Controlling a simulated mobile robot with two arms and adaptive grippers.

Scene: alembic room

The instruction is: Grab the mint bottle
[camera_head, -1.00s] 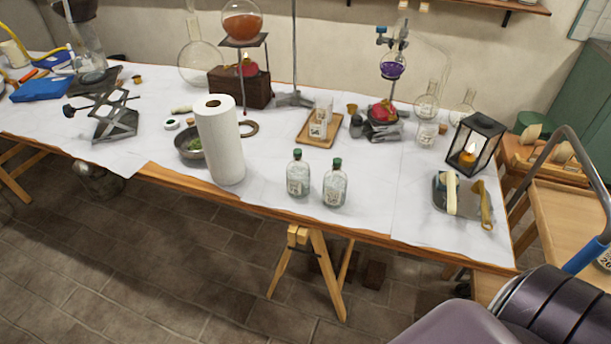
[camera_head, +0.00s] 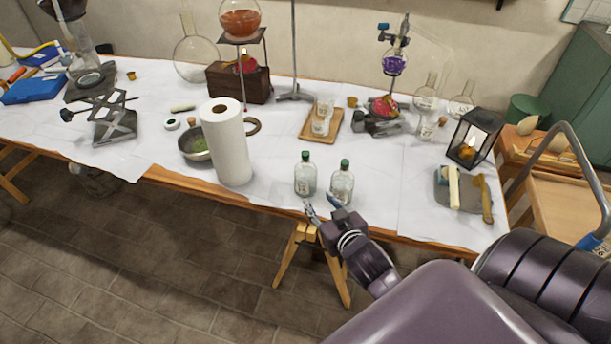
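Two clear glass bottles with green caps stand upright side by side near the table's front edge, a left bottle (camera_head: 305,176) and a right bottle (camera_head: 342,181). I cannot tell which one is the mint bottle. My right gripper (camera_head: 321,204) is at the front edge of the table, just in front of and below the two bottles. Its fingers are spread apart with nothing between them. One fingertip overlaps the lower part of the right bottle in the picture; I cannot tell whether they touch. My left gripper is not in view.
A paper towel roll (camera_head: 228,150) stands left of the bottles. A wooden tray (camera_head: 309,132) with small glasses lies behind them. The cloth between the bottles and grey tray is clear.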

